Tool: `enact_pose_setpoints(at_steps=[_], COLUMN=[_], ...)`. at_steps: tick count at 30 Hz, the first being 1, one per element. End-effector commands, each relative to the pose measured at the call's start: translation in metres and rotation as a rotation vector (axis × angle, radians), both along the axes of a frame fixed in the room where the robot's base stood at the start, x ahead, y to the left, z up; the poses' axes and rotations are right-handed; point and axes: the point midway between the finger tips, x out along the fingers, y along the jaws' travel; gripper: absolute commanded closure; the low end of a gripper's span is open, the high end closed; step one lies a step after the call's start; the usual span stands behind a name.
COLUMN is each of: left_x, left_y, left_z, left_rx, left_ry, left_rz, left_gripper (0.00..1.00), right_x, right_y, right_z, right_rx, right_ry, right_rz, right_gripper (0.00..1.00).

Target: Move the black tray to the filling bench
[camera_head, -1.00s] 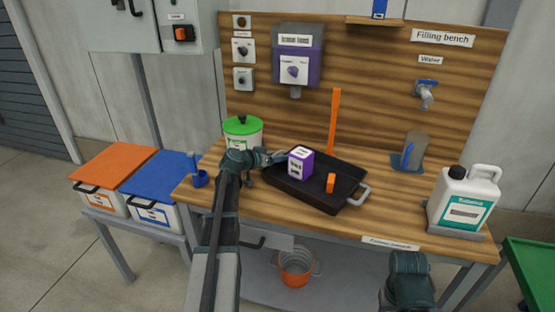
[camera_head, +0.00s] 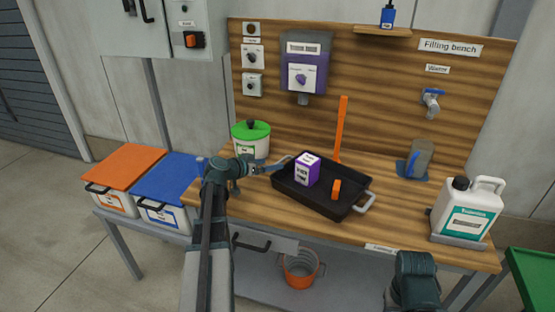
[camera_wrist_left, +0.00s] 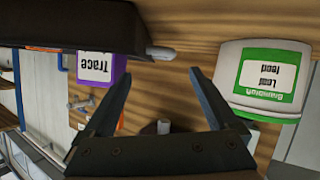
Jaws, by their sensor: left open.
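The black tray (camera_head: 318,201) rests on the wooden filling bench (camera_head: 290,226). A purple-and-white box (camera_head: 307,169) and a small orange item (camera_head: 336,189) are in it. Its grey right handle (camera_head: 366,204) sticks out at the right end. My left gripper (camera_head: 279,168) is at the tray's left end, by the left handle. In the left wrist view my left gripper (camera_wrist_left: 160,92) has its fingers wide apart with nothing between them. The tray (camera_wrist_left: 75,25) and its left handle (camera_wrist_left: 160,52) show just beyond the fingers. My right arm is at the lower right; its fingertips are not visible.
A green-lidded container (camera_head: 251,143) stands close behind my left gripper. A white jug (camera_head: 468,210) stands at the bench's right end. A grey cup (camera_head: 420,158) is at the back right. Orange-lidded (camera_head: 124,166) and blue-lidded (camera_head: 165,181) boxes stand left.

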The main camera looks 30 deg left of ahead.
Motion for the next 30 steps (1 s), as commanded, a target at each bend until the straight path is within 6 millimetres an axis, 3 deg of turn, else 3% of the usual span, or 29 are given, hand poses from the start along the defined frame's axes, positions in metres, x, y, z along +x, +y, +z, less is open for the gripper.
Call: enact_pose_setpoints(at_steps=[3,8,30], left_x=[-0.016,-0.025,-0.026], left_y=[0.003,0.005,0.006], left_z=[0.008,0.011,0.011], left_rx=[0.0,-0.001,0.0], left_ry=[0.0,0.0,0.0], left_rz=[0.001,-0.001,-0.001], left_gripper=[0.07,0.07,0.07], right_x=[0.0,0.0,0.0], right_y=[0.0,0.0,0.0], right_z=[0.008,0.011,0.011], right_rx=[0.0,0.0,0.0], right_ry=[0.0,0.0,0.0], right_rz=[0.0,0.0,0.0], right_gripper=[0.5,0.5,0.5])
